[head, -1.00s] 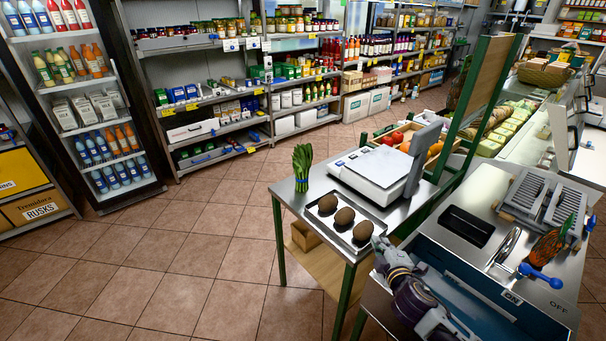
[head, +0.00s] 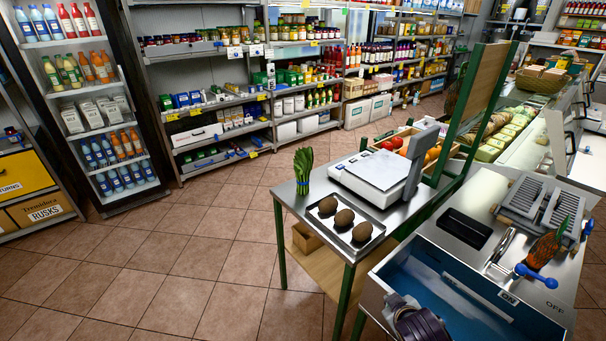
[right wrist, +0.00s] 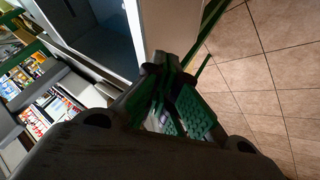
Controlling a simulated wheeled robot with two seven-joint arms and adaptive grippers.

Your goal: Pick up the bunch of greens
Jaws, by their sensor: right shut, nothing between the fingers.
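The bunch of greens (head: 303,168) stands upright at the left back corner of the steel table in the head view, with nothing touching it but the table. My right gripper (right wrist: 165,68) shows in the right wrist view with its fingers together and empty. In the head view only part of my right arm and gripper (head: 402,308) shows at the bottom edge, over the front of the blue-lined basin, well below and right of the greens. The greens do not show clearly in the right wrist view. My left gripper is not in view.
On the steel table (head: 292,205), a tray (head: 327,226) of three brown round items lies in front of the greens, and a white scale (head: 372,173) stands to their right. The blue-lined basin (head: 440,292) is nearer. Tiled floor left of the table is clear.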

